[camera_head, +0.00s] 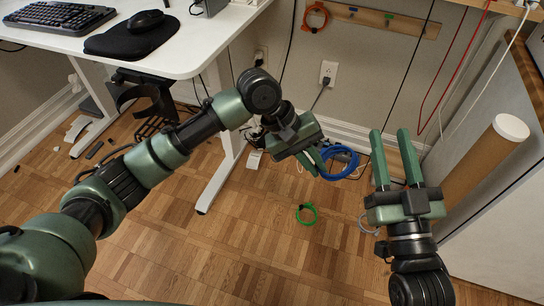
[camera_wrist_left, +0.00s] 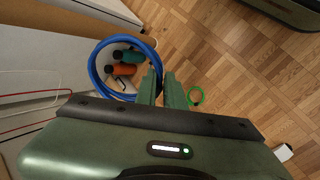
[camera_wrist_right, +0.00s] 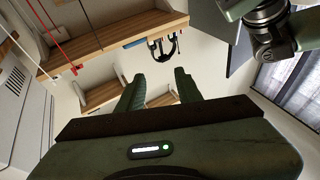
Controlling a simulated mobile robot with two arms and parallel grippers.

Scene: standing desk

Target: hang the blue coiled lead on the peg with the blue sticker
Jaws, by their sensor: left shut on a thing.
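The blue coiled lead (camera_head: 341,161) is a loose ring in the air, beside the fingertips of my left gripper (camera_head: 318,167). In the left wrist view the left fingers (camera_wrist_left: 159,88) are shut on the right side of the blue ring (camera_wrist_left: 95,68). A wooden peg rail (camera_head: 415,27) runs along the wall at the top of the head view. My right gripper (camera_head: 398,158) is open and empty, fingers pointing towards the wall.
An orange coil (camera_head: 315,17) hangs at the rail's left end. A green coil (camera_head: 307,213) and a grey coil (camera_head: 367,223) lie on the parquet floor. A white desk (camera_head: 200,45) stands left; a brown cardboard tube (camera_head: 470,180) stands right. Red and black cables hang before the wall.

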